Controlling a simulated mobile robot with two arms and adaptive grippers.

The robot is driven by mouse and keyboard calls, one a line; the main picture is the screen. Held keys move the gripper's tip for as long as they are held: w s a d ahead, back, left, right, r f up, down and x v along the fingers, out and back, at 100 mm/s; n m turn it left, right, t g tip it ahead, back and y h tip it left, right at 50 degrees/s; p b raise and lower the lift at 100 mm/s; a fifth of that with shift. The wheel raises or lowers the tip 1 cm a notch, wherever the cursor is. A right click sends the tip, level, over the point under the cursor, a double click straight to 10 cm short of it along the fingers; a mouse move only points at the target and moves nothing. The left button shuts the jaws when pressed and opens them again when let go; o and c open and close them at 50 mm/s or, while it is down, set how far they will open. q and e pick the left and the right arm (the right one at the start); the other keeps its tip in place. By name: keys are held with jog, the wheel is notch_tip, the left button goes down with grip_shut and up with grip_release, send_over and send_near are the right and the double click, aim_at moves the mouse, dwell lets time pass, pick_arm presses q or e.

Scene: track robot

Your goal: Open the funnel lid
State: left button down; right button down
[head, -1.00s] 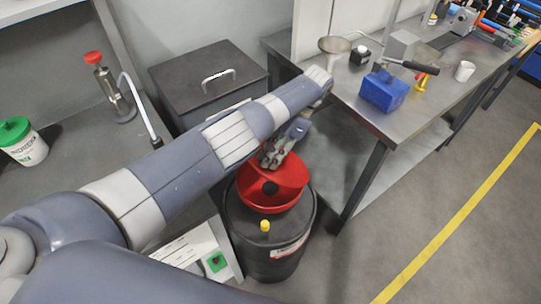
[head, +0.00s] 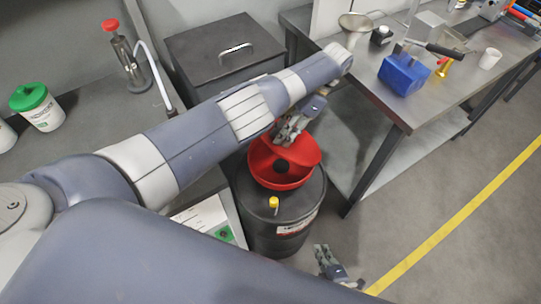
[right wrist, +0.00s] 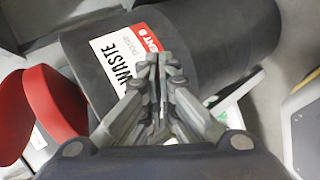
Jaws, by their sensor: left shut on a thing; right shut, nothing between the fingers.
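The red funnel (head: 283,183) sits on top of a black drum (head: 262,218). Its dark inside opening shows in the head view, and a red flap that looks like its lid (head: 307,150) stands tilted at the far right side. My left gripper (head: 282,139) is shut at the funnel's far rim, apparently on the lid; the exact contact is hard to see. My right gripper (head: 321,248) is shut and empty, low to the right of the drum. In the right wrist view its fingers (right wrist: 155,62) point at the drum's label (right wrist: 128,60), with red funnel parts (right wrist: 55,103) at the left.
A yellow-capped bung (head: 274,202) stands on the drum's near top. A dark box (head: 222,65) with a handle is behind. A metal workbench (head: 400,112) with a blue block stands at the right. The floor right of the drum is open.

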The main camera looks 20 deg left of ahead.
pick_arm(q)
jog(key=shift+d, duration=0.1)
pick_arm(e)
jog(key=w+a+r+n+t+y, duration=0.2)
jog(key=w+a+r+n+y, duration=0.15)
jog(key=a+r+n, duration=0.65)
jog(key=w+a+r+n+t+y, duration=0.3)
jog(key=a+r+n+y, duration=0.3)
jog(key=r, duration=0.8)
jog(key=w+a+r+h, duration=0.1)
jog(key=w+a+r, duration=0.1)
jog(key=w+a, duration=0.5)
jog(key=shift+a+m, duration=0.2)
jog(key=shift+m, duration=0.1)
jog(key=shift+r, duration=0.1)
pick_arm(q)
jog(key=shift+f, duration=0.1)
pick_arm(e)
jog(key=shift+w+d+r+m, duration=0.15)
jog(key=shift+r+m, duration=0.05)
jog(key=shift+r, duration=0.15)
jog(key=shift+w+d+r+m, duration=0.1)
jog(key=shift+w+r+m, duration=0.1)
jog(key=shift+r, duration=0.1)
pick_arm(q)
jog(key=c, duration=1.6)
grip_release()
jog(key=shift+o, duration=0.8)
